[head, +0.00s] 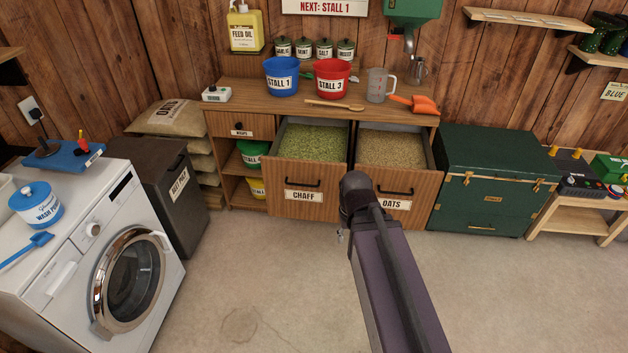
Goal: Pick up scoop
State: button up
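An orange scoop (423,105) lies on the wooden counter (230,97) at its right end, beside a clear measuring jug (378,85). A smaller blue scoop (25,249) lies on top of the washing machine at the left, by the wash powder tub (36,204). My arm reaches up from the bottom of the head view and ends in front of the open drawers, well short of the orange scoop. My gripper is mostly hidden behind my arm; only a small metallic part (340,236) shows, so its opening cannot be seen.
Open drawers of chaff (302,199) and oats (395,204) jut out below the counter. A green chest (485,180) stands at right. The front floor is clear.

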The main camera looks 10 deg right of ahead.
aim_at(419, 104)
jog(key=z, duration=0.7)
jog(key=i, duration=1.8)
jog(key=u, duration=0.2)
